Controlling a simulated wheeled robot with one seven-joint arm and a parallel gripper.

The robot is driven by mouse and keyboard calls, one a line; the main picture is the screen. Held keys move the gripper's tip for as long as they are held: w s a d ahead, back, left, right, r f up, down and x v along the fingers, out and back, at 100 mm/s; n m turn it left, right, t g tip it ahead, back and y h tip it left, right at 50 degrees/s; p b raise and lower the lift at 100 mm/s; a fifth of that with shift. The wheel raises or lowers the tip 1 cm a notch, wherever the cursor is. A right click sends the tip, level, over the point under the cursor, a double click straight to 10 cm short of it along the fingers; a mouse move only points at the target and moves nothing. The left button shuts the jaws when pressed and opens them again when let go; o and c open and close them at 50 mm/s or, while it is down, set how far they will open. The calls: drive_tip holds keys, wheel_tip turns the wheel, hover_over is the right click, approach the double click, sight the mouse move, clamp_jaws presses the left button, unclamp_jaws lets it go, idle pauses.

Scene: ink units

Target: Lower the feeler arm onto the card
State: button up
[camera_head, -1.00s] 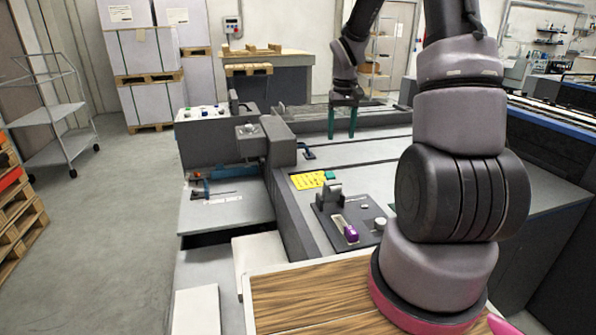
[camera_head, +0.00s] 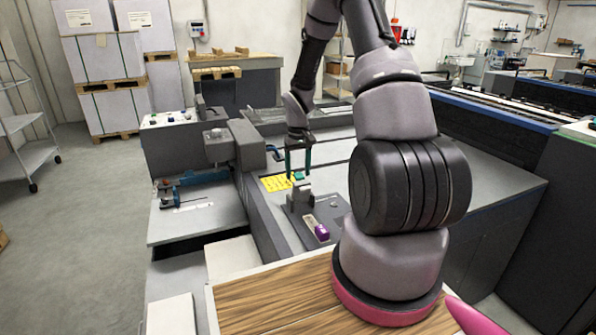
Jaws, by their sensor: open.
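A small device with a dark base plate (camera_head: 338,210) sits on the machine bed. On it stands a grey upright block (camera_head: 300,197) with a green part (camera_head: 298,176) at its top. A short pale strip (camera_head: 309,220) with a purple end (camera_head: 322,232) lies at the front of the plate. I cannot tell for sure which part is the feeler arm. A yellow card with printed lines (camera_head: 274,184) lies flat behind and left of the block. My gripper (camera_head: 298,172) points down with its green fingers apart, just above or behind the green part; contact cannot be told.
A wooden board (camera_head: 275,300) lies in front. A blue clamp-like fitting (camera_head: 190,180) is on the grey side table (camera_head: 190,225) at left. The machine bed (camera_head: 470,165) is clear to the right.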

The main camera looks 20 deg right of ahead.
drive_tip(key=shift+f, duration=0.1)
clamp_jaws()
idle(1.4)
